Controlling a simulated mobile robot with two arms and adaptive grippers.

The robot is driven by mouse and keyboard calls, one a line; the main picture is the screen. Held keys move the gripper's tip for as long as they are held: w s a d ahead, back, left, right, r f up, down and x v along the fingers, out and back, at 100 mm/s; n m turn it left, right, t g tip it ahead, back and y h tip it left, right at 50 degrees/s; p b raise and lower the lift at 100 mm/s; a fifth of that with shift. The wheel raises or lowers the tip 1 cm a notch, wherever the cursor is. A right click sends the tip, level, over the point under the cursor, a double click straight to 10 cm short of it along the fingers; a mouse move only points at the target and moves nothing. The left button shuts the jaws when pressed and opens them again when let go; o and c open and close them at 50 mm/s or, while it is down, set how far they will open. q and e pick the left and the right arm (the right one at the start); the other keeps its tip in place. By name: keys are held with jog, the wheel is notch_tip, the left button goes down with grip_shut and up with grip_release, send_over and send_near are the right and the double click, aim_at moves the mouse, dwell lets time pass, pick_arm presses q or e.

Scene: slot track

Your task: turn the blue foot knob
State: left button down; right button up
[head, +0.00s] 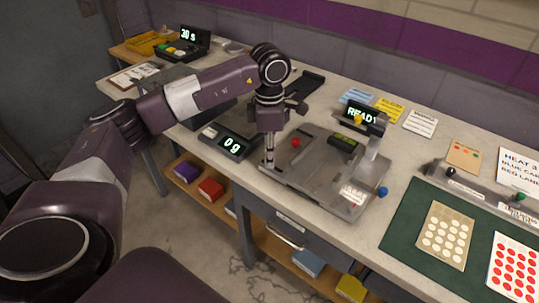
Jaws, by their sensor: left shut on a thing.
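The blue foot knob (382,191) is a small ball at the right front corner of a grey metal plate (318,185) on the bench. Nothing touches it. My left gripper (268,161) points down at the plate's left front corner, well left of the blue knob. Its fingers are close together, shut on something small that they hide. A red knob (295,142) shows on the plate, just right of the gripper. My right gripper is not in view.
A scale reading 0g (232,144) stands left of the gripper. A READY display (361,113) and a grey post (374,145) stand at the plate's back right. A green mat (404,232) with dotted cards lies to the right. Below are a drawer (290,228) and a shelf with coloured bins.

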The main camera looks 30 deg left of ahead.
pick_arm(q)
jog(key=shift+w+r, duration=0.1)
jog(key=c, duration=1.8)
grip_release()
notch_tip(320, 180, up, 12)
